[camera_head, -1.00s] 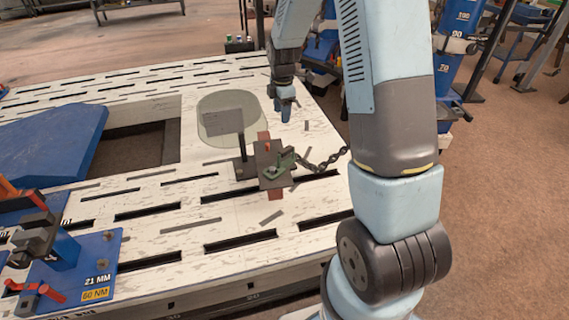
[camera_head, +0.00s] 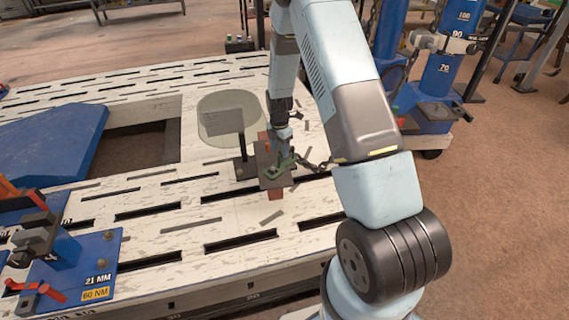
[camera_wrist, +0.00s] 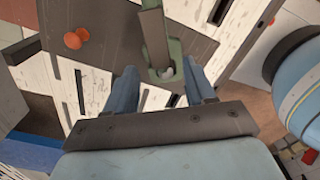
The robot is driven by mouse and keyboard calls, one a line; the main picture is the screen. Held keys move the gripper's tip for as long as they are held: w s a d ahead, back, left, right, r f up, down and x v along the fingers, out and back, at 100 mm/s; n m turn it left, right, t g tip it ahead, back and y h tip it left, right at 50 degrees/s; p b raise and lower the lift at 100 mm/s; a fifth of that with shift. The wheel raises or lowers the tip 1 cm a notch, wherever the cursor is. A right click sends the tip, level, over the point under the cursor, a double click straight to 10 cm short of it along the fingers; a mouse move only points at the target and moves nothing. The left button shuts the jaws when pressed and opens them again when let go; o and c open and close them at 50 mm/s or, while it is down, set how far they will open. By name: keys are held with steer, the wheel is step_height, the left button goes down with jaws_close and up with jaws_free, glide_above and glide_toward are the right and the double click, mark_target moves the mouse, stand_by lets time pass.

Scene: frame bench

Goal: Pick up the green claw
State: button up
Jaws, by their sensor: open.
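The green claw (camera_head: 281,168) lies on a dark plate (camera_head: 262,176) on the white slotted bench. A dark chain runs from its right side in the head view. In the wrist view the claw (camera_wrist: 170,62) stands just ahead of my gripper (camera_wrist: 162,82), roughly between the two blue fingers. My gripper (camera_head: 284,150) is open and comes down from above, at or just over the claw in the head view. I cannot tell whether the fingers touch it. Part of the claw and chain is hidden by my gripper and arm.
A small red-orange knob (camera_wrist: 74,39) sits on the plate left of the claw. A dark upright post with a grey panel (camera_head: 222,121) stands behind the plate. A blue sloped panel (camera_head: 48,143) lies at the bench's left. The slotted bench front (camera_head: 190,213) is mostly clear.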

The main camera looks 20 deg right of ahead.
mark_target(282, 165)
steer(key=shift+w+d+f, duration=0.1)
steer(key=shift+d+f, duration=0.1)
steer(key=shift+f, duration=1.2)
steer(key=shift+d+f, duration=0.2)
steer(key=shift+f, duration=1.8)
jaws_close()
